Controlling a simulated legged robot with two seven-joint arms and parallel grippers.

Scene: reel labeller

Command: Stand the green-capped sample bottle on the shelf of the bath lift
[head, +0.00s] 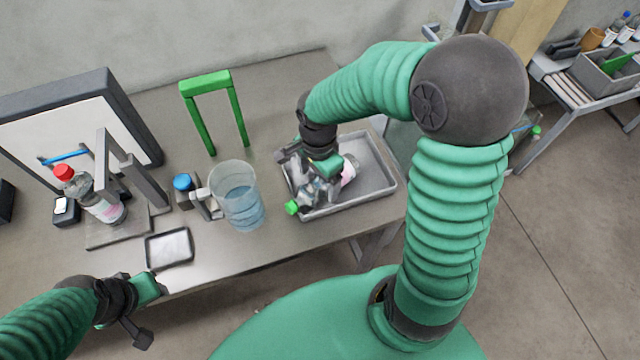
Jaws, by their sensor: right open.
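The green-capped sample bottle (349,170) lies on its side in a grey metal tray (378,193). Its green cap points to the lower left, over the tray's near-left rim. My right gripper (318,187) is open, low over the bottle's middle, and hides part of it. I cannot tell whether the fingers touch the bottle. A clear vessel of blue liquid (240,200) stands left of the tray; I cannot clearly make out the bath lift or its shelf. My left gripper (146,309) is at the table's front edge, far from the bottle; its jaw state is unclear.
A red-capped bottle (104,207) leans at a grey stand (147,183) on the left. A green frame (206,82) rises behind the vessel. A blue-topped item (183,182) and a small shallow dish (169,249) are nearby.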

